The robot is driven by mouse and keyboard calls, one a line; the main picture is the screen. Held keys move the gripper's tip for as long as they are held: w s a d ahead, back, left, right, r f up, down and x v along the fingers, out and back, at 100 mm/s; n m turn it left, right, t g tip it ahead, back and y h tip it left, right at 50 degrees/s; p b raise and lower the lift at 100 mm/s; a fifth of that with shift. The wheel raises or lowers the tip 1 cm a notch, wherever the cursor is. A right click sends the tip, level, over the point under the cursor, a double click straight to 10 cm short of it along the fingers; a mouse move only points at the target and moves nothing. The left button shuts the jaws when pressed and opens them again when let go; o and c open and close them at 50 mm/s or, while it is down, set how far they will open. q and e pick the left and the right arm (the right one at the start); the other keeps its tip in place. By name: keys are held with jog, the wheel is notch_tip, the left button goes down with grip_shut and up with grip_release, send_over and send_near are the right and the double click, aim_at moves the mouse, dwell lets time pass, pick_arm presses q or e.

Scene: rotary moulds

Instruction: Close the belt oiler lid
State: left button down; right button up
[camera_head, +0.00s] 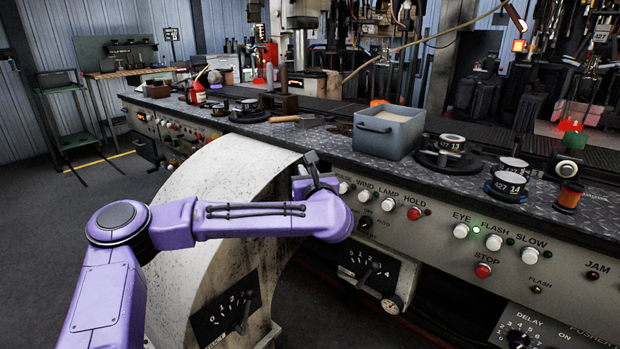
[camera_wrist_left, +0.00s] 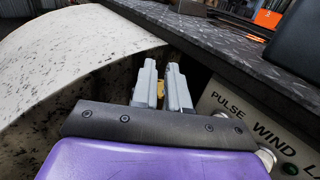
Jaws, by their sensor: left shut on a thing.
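My left gripper (camera_head: 314,172) is at the front edge of the bench, beside the large pale curved guard. In the left wrist view the two grey fingers of the left gripper (camera_wrist_left: 160,75) are close together, with a small yellow part (camera_wrist_left: 161,91) between them. The gripper is shut on this part, which is mostly hidden by the fingers. I cannot tell whether it belongs to the belt oiler lid. No oiler lid can be clearly made out in either view. My right gripper is not in view.
The pale guard (camera_head: 215,180) rises left of the gripper. The control panel (camera_head: 440,235) with buttons runs along the bench front to the right. A grey bin (camera_head: 390,132) and labelled round pieces (camera_head: 508,180) stand on the dark bench top (camera_head: 330,142). Open floor lies at left.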

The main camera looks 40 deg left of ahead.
pick_arm(q)
jog(key=m+t+h, duration=0.1)
jog(key=a+m+t+h+b, duration=0.1)
jog(key=m+t+h, duration=0.1)
jog(key=h, duration=0.1)
jog(key=shift+a+f, duration=0.15)
jog(key=shift+a, duration=0.1)
jog(key=shift+w+a+m+t+h+b, duration=0.15)
jog(key=shift+m+t+h, duration=0.25)
jog(key=shift+m+h, duration=0.45)
jog(key=shift+a+m+t+h+b, duration=0.15)
jog(key=shift+m+t+h, duration=0.35)
jog(key=shift+h, duration=0.6)
jog(key=shift+w+a+m+t+h+b, duration=0.1)
jog(key=shift+a+m+t+h, duration=0.2)
jog(key=shift+m+h, duration=0.55)
jog(key=c, duration=1.2)
grip_release()
jog(key=shift+w, duration=0.1)
jog(key=p+v, duration=0.1)
jog(key=v, duration=0.9)
jog(key=shift+s+a, duration=0.1)
jog(key=shift+s, duration=0.25)
